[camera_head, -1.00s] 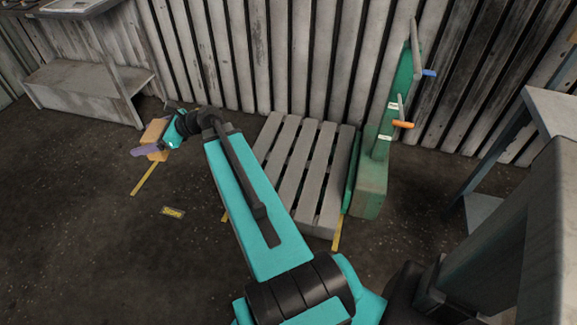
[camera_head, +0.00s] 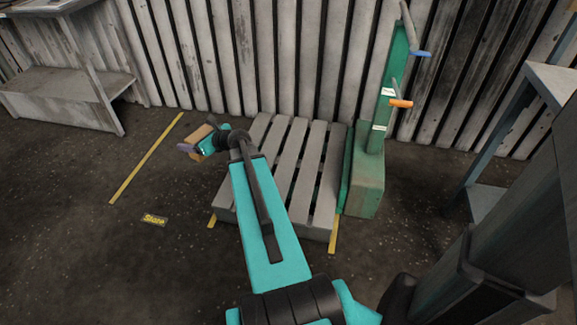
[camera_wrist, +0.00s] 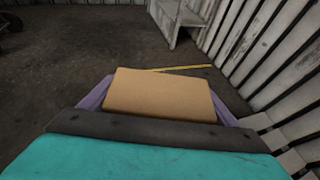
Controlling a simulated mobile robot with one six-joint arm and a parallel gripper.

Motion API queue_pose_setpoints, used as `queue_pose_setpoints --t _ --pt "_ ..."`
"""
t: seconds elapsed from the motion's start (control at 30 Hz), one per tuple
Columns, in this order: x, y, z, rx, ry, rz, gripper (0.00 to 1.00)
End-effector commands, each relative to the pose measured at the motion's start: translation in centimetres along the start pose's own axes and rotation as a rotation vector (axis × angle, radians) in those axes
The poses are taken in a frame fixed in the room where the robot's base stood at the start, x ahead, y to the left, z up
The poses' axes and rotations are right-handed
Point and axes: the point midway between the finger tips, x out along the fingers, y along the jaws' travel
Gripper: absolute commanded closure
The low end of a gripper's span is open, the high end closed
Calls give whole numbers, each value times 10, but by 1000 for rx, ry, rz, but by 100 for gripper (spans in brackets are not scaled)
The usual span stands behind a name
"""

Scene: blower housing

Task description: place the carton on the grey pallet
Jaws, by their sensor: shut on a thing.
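The carton (camera_head: 201,141) is a small tan box, held left of the pallet in the head view. In the wrist view the carton (camera_wrist: 160,94) fills the middle, between two purple fingers. My gripper (camera_head: 190,148) is shut on it; it also shows in the wrist view (camera_wrist: 158,100). The grey pallet (camera_head: 312,190) is a slatted platform on the floor against the wall. My arm covers part of its left side. A strip of grey slats (camera_wrist: 291,160) shows at the lower right of the wrist view.
A green post with levers (camera_head: 385,110) on a green block (camera_head: 364,185) stands right beside the pallet. A grey bench (camera_head: 65,90) is at the left, and a table (camera_head: 545,85) at the right. Yellow floor lines (camera_head: 146,158) mark the open floor left of the pallet.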

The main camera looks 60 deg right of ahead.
Motion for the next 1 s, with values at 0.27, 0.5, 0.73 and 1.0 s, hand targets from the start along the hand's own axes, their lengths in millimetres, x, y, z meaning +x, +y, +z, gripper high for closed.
queue_pose_setpoints --t 0.27,0.5,0.73,1.0 --pt "3 -61 -75 59 0 -142 46" --pt "-2 -109 -137 110 0 -262 46" --pt "-12 -153 -200 158 0 -378 46" --pt "-27 -200 -278 213 1 -512 46"
